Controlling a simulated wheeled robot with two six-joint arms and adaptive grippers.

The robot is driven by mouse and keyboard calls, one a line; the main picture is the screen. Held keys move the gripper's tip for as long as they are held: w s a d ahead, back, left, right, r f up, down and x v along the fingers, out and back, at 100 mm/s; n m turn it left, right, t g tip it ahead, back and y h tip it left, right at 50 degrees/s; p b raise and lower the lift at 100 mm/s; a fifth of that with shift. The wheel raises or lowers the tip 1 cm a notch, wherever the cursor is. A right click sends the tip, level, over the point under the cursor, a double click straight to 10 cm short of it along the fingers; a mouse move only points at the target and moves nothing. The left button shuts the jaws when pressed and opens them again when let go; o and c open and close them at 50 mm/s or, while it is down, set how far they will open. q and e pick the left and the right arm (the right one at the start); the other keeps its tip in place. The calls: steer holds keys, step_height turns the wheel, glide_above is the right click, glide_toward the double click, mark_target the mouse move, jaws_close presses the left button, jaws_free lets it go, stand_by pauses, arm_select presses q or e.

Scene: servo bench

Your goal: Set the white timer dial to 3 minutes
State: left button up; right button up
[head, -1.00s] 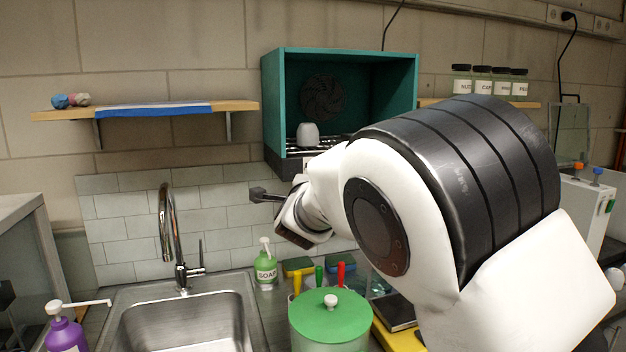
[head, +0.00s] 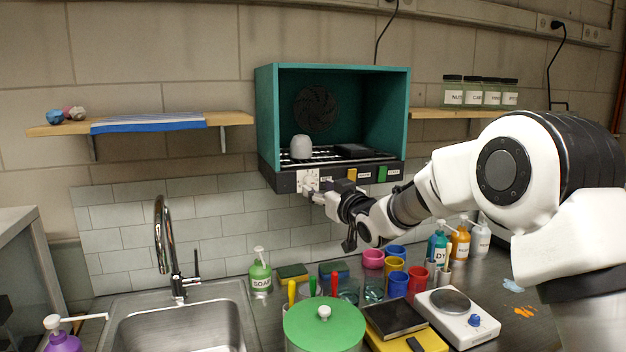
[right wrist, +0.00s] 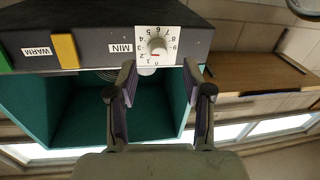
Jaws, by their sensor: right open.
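The white timer dial (head: 308,180) is on the dark front strip of the teal oven box, below its opening, at the left end. In the right wrist view, which shows the box upside down, the round dial knob (right wrist: 157,46) sits on a white plate with numbers around it, beside a "MIN" label. I cannot read its setting surely. My right gripper (right wrist: 158,82) is open, with its two fingers spread to either side of the dial plate and nothing between them. In the head view my right gripper (head: 316,193) is close by the dial. My left gripper is out of view.
A yellow switch (right wrist: 65,51) with a "WARM" label and a green switch (head: 381,174) share the strip. Below are a green-lidded container (head: 324,325), colored cups (head: 397,284) and a white scale (head: 457,318). The sink (head: 180,325) is at left.

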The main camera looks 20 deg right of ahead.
mark_target(312, 184)
steer(key=w, duration=0.2)
steer(key=w+p, duration=0.1)
steer(key=shift+w+a, duration=0.25)
steer(key=shift+w+d, duration=0.15)
steer(key=shift+w, duration=0.25)
steer(key=shift+s, duration=0.1)
steer(key=shift+c, duration=0.3)
jaws_close()
steer(key=shift+f+n+b, duration=0.1)
steer(key=shift+n+b, duration=0.2)
steer(key=shift+b, duration=0.05)
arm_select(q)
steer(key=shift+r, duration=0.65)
arm_select(e)
steer(key=shift+o, duration=0.3)
jaws_free()
